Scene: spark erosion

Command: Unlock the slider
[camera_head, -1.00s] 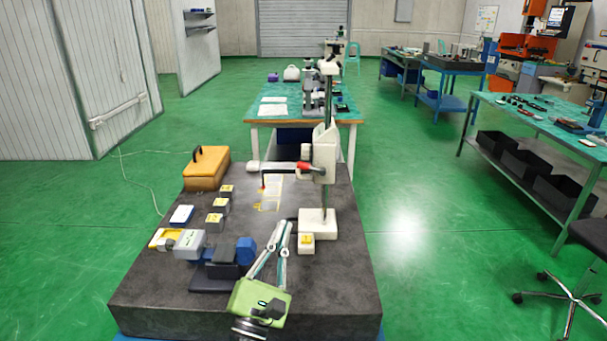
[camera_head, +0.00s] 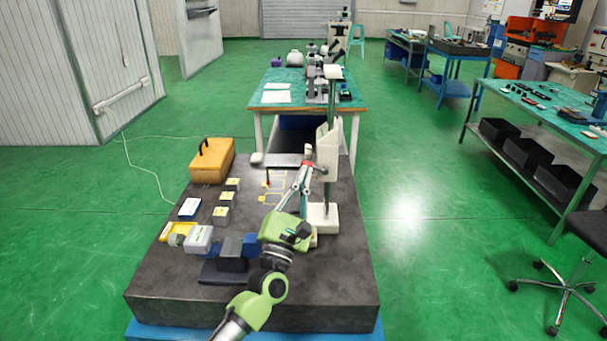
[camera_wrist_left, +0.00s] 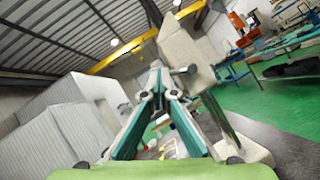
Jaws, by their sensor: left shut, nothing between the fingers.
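The slider (camera_head: 328,150) is a white block on the upright column (camera_head: 331,105) of a measuring stand with a white base (camera_head: 325,217). A small light knob (camera_head: 308,150) shows on its left side. My left gripper (camera_head: 308,166) is shut and empty, its fingertips pointing up just below the knob; I cannot tell whether they touch. In the left wrist view, the slider (camera_wrist_left: 184,46) is up and right of the shut fingertips (camera_wrist_left: 157,72). The fingers and green wrist hide part of the stand's arm. My right gripper is not in view.
The stand is on a dark stone slab (camera_head: 310,290). A yellow case (camera_head: 212,165), several small labelled blocks and a blue-and-black vise (camera_head: 230,255) are on its left half. A green-topped table (camera_head: 288,78) stands behind. The slab's front right is clear.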

